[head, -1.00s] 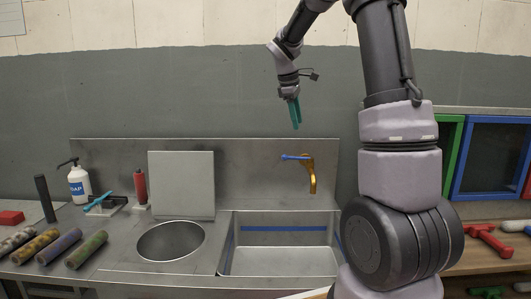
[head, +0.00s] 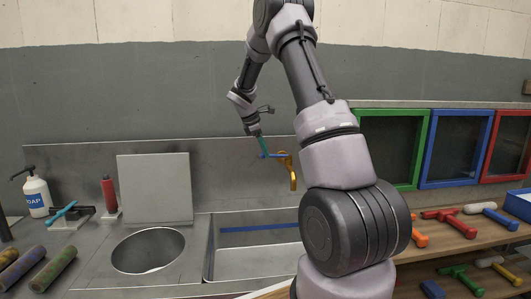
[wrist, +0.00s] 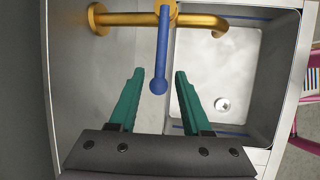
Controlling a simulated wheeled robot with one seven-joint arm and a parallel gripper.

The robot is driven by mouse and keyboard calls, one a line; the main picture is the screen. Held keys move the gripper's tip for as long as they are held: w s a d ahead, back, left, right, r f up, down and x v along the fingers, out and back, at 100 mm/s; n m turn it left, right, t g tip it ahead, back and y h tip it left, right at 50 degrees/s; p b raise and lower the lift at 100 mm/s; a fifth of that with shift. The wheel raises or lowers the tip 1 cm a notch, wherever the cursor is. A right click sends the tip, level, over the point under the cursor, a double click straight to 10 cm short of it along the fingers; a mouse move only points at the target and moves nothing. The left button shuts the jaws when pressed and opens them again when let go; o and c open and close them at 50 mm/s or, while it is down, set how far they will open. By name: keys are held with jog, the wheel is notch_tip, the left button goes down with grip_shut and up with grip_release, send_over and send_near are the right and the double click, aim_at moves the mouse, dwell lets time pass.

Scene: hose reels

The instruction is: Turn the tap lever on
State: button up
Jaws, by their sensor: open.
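The tap is a gold spout (head: 292,174) on the back panel above the sink, with a blue lever (head: 270,156) at its top. In the wrist view the blue lever (wrist: 162,55) runs from the gold tap body (wrist: 115,19) toward me and ends in a round knob. My gripper (wrist: 158,72) is open, its two green fingers apart. The lever's knob shows between the fingertips, and no contact is visible. In the head view my gripper (head: 264,155) is close by the lever, its fingers pointing down and partly overlapping it.
The sink basin (head: 208,248) lies below the tap. To the left are a round bowl (head: 148,250), an upright metal panel (head: 155,190), a red bottle (head: 109,196) and a soap bottle (head: 37,195). Coloured frames (head: 424,150) and several tools are on the right.

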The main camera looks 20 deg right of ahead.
jog(key=shift+d+f, duration=0.35)
jog(key=shift+f, duration=0.3)
grip_shut()
dwell(1.0)
